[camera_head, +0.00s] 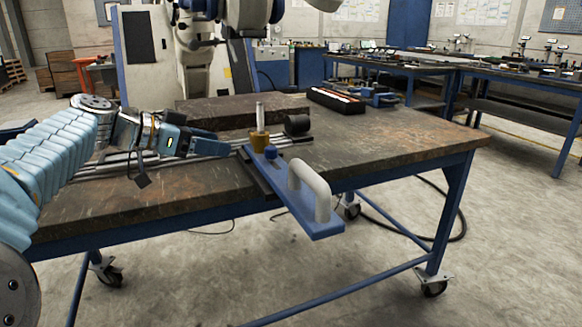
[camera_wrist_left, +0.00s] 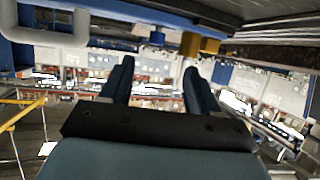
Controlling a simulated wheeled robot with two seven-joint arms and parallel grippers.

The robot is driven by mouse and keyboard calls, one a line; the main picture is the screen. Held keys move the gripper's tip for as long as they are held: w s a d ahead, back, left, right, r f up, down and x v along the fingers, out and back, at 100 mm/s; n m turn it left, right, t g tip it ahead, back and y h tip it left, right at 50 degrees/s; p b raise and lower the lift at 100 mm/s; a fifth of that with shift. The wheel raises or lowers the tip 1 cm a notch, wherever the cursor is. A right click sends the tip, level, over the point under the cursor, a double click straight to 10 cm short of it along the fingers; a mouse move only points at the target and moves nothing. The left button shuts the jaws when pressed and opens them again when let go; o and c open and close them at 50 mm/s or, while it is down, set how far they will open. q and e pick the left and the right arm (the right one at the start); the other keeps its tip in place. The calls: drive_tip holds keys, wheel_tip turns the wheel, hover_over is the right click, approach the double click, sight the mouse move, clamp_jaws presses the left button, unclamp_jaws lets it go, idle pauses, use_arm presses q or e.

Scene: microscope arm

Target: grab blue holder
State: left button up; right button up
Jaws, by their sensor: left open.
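The blue holder (camera_head: 300,212) is a long flat blue bar with a white U-shaped handle (camera_head: 318,190), jutting over the table's front edge. A blue knob (camera_head: 271,152) and a brass-coloured block (camera_head: 259,141) with an upright metal pin sit at its inner end. My left gripper (camera_head: 222,142) is open and empty, to the left of that inner end, pointing right. In the left wrist view, the holder's blue bar (camera_wrist_left: 150,14) runs along the top, with the white handle (camera_wrist_left: 50,14) at upper left, outside the open fingers (camera_wrist_left: 156,70). My right gripper is not seen.
The holder is on a worn worktable (camera_head: 400,140) with metal rails (camera_head: 110,165) under my left gripper. A dark stone-like slab (camera_head: 230,110) and a black tray (camera_head: 337,100) lie behind. The tabletop's right side is clear.

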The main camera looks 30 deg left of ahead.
sight(263, 164)
use_arm(q)
drive_tip(key=x, duration=0.7)
drive_tip(key=shift+w+d+p, duration=0.1)
drive_tip(key=shift+p, duration=0.2)
drive_tip(key=p+x, duration=0.1)
drive_tip(key=x, duration=0.4)
drive_tip(key=shift+d+f, duration=0.15)
drive_tip(key=shift+d, duration=0.1)
clamp_jaws()
